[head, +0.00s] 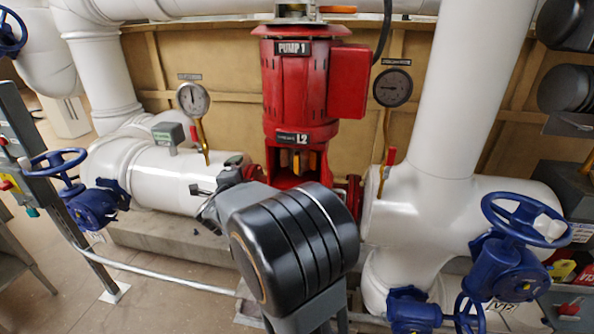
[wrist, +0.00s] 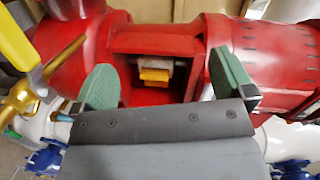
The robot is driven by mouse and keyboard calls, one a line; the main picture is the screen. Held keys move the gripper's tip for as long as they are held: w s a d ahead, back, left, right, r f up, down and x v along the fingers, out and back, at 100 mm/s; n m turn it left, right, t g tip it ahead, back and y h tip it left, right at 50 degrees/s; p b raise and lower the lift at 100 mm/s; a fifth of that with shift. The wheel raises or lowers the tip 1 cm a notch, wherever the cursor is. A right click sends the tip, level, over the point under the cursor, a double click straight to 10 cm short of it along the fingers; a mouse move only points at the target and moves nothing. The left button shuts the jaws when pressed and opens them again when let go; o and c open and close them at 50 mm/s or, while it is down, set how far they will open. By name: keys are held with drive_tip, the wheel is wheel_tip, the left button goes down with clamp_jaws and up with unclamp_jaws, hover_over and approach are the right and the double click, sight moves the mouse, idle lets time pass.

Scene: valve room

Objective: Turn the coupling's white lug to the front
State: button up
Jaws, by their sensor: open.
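The coupling (wrist: 155,76) shows inside the open window of the red pump housing (wrist: 125,42). A yellow-orange lug faces the opening, with a pale grey part beside it; I cannot tell whether that is the white lug. In the head view the coupling (head: 298,160) shows as small orange and dark pieces in the window under the L2 label. My gripper (wrist: 166,84) is open and empty, its two green-padded fingers spread on either side of the window, with the coupling between them in the picture. In the head view my arm hides the lower pump, and the gripper is hard to make out.
White pipes (head: 425,215) flank the pump. Gauges stand left (head: 193,98) and right (head: 392,87) of it on brass stems. Blue valve wheels are at left (head: 57,163) and right (head: 525,220). A pale rail (head: 165,276) crosses low in front. Tiled floor shows at left.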

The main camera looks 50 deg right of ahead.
sight(295, 165)
drive_tip(key=s+d+f+m+g+h, duration=0.3)
drive_tip(key=s+d+m+g+h, duration=0.2)
drive_tip(key=d+m+g, duration=0.25)
drive_tip(key=d, duration=0.4)
drive_tip(key=w+d+p, duration=0.1)
drive_tip(key=d, duration=0.3)
drive_tip(key=w+d, duration=0.1)
drive_tip(key=d, duration=0.3)
drive_tip(key=shift+d+r, duration=0.1)
drive_tip(key=shift+r, duration=0.05)
